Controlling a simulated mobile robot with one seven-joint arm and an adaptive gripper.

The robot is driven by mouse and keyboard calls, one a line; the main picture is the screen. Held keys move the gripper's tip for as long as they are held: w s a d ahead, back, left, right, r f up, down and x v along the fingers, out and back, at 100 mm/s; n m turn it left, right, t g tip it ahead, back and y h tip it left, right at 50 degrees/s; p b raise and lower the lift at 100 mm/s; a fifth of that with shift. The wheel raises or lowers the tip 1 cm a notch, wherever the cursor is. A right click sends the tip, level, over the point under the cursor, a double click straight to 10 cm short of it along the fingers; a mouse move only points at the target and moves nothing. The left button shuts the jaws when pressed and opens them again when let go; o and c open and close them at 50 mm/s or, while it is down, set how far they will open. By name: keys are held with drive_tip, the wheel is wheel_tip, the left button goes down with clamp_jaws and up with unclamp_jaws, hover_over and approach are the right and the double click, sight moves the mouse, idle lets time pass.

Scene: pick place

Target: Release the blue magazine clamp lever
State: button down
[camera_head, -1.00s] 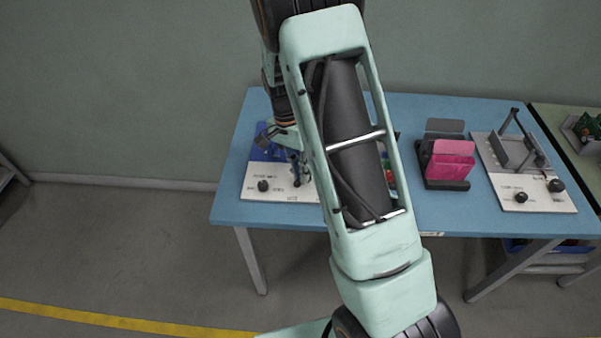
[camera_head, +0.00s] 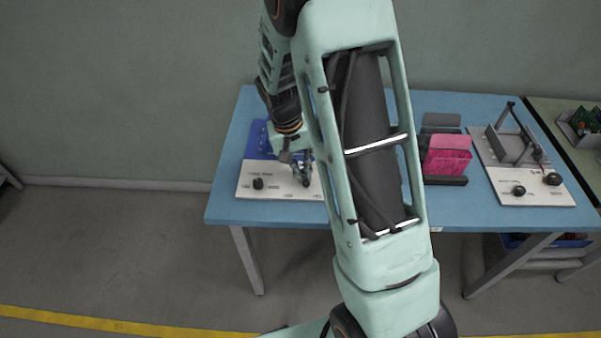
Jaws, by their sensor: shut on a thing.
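A blue magazine (camera_head: 258,140) stands at the back of a white fixture plate (camera_head: 278,193) on the left of the table. A black knob (camera_head: 258,184) sits on the plate's front left. My gripper (camera_head: 305,181) points down over the front right of the plate. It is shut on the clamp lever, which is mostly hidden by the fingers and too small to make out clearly. My arm hides the right part of the fixture.
The fixture stands on a blue table (camera_head: 226,200). Right of my arm are a holder with pink cards (camera_head: 447,155) and a second white fixture (camera_head: 540,190) with a tilted frame and black knobs. A green table (camera_head: 560,118) adjoins on the right.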

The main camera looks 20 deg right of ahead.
drive_tip(key=n, duration=0.3)
drive_tip(key=d+n, duration=0.1)
drive_tip(key=shift+s+f+n+t, duration=0.15)
drive_tip(key=shift+s+n+t, duration=0.25)
drive_tip(key=shift+d, duration=0.1)
idle(0.3)
drive_tip(key=c, duration=2.1)
unclamp_jaws()
drive_tip(key=shift+w, duration=0.1)
drive_tip(key=shift+w+r, duration=0.1)
drive_tip(key=shift+r, duration=0.5)
wheel_tip(320, 180, up, 11)
drive_tip(key=a, duration=0.2)
drive_tip(key=shift+s, duration=0.45)
drive_tip(key=shift+f, duration=0.15)
